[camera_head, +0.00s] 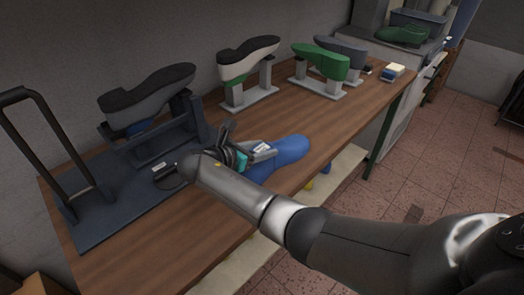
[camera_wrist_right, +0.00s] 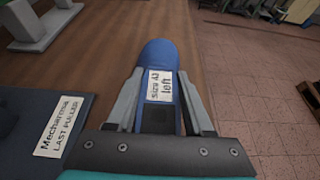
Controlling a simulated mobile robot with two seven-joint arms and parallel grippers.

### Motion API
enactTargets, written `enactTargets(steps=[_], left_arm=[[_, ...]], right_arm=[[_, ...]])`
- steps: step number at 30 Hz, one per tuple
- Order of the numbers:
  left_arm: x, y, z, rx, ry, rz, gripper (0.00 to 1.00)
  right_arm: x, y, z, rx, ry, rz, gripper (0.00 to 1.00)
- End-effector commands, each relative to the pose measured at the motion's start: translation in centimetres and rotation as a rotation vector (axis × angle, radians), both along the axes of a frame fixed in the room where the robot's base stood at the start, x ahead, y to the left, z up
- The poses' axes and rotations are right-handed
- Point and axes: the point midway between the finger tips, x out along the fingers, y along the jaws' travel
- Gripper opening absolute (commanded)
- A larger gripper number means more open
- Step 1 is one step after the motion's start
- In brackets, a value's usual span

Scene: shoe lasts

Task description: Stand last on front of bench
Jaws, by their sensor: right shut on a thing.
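A blue last (camera_head: 289,150) is at the front of the wooden bench (camera_head: 300,118), near the front edge, its rounded end pointing to the right. My left gripper is not in view.
A dark last puller (camera_head: 105,225) with a tall handle and a grey shoe stands left. A white-and-green shoe (camera_head: 246,62) and a green last (camera_head: 321,64) sit on grey stands behind. A small box (camera_head: 393,72) lies far right. Bare wood lies right of the blue last.

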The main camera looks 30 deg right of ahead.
Motion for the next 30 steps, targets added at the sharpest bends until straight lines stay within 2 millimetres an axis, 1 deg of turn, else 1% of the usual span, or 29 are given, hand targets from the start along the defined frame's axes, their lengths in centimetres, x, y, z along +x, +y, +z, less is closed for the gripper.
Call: enactTargets(steps=[1, 3, 10, 11, 18, 25, 28, 29, 30], left_arm=[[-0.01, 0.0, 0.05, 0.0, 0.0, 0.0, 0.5], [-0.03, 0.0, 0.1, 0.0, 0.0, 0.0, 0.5], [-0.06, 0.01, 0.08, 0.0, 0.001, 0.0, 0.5], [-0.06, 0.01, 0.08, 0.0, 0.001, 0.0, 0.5], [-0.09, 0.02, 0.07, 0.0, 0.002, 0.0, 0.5], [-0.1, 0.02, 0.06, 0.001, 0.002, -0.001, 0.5], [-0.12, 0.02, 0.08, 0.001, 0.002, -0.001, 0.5], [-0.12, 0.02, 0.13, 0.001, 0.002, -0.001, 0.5], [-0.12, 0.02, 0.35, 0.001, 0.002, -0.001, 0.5]], right_arm=[[0.17, -0.01, 0.39, -0.004, -0.009, 0.001, 0.0], [0.17, -0.01, 0.46, -0.004, -0.009, 0.001, 0.0], [0.17, -0.02, 0.08, -0.004, -0.008, 0.0, 0.0], [0.06, 0.0, -0.17, 0.0, -0.002, 0.0, 0.54], [0.05, 0.0, -0.16, 0.0, -0.002, 0.0, 0.81], [0.05, -0.01, -0.14, 0.0, -0.002, 0.0, 0.82], [0.06, -0.02, 0.18, 0.0, -0.003, 0.0, 0.82], [0.03, 0.09, 0.34, 0.0, -0.002, 0.0, 0.82], [-0.12, 0.63, 0.53, 0.001, -0.002, 0.001, 0.82]])
